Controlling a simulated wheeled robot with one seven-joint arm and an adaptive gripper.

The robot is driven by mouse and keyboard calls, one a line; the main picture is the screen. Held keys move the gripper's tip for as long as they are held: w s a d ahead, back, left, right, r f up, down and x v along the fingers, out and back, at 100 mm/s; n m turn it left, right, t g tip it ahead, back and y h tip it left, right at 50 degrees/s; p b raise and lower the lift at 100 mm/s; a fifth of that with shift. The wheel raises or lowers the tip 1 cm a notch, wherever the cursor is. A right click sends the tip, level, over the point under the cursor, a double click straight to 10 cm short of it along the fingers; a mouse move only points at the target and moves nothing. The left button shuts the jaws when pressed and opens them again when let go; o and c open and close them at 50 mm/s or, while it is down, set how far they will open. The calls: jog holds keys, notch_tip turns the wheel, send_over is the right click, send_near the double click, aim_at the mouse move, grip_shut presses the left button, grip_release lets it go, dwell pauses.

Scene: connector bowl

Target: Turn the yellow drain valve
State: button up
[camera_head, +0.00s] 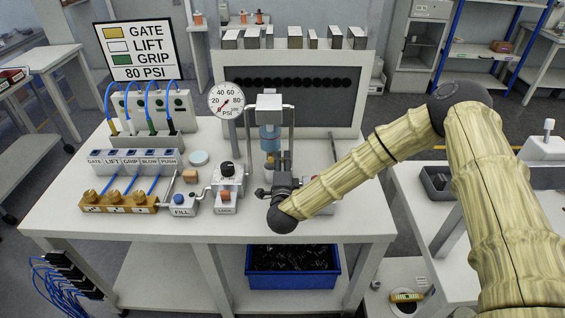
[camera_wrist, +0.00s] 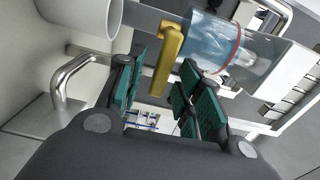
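The yellow drain valve (camera_wrist: 168,58) is a short bent lever beside a clear bluish cylinder (camera_wrist: 212,45) in the wrist view. My gripper (camera_wrist: 163,72) has green-padded fingers spread apart. The lever's lower end shows in the gap between them, with space visible on both sides. I cannot tell whether it is at fingertip depth. In the head view my gripper (camera_head: 282,164) is in front of the cylinder's lower part.
A metal pipe frame (camera_head: 291,128) flanks the cylinder. A pressure gauge (camera_head: 226,101), a lock box (camera_head: 228,185), a fill box (camera_head: 184,204) and a brass manifold (camera_head: 118,202) stand to the left. A blue bin (camera_head: 292,280) sits below. The bench's right front is fairly clear.

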jog(key=shift+c, duration=0.2)
grip_shut()
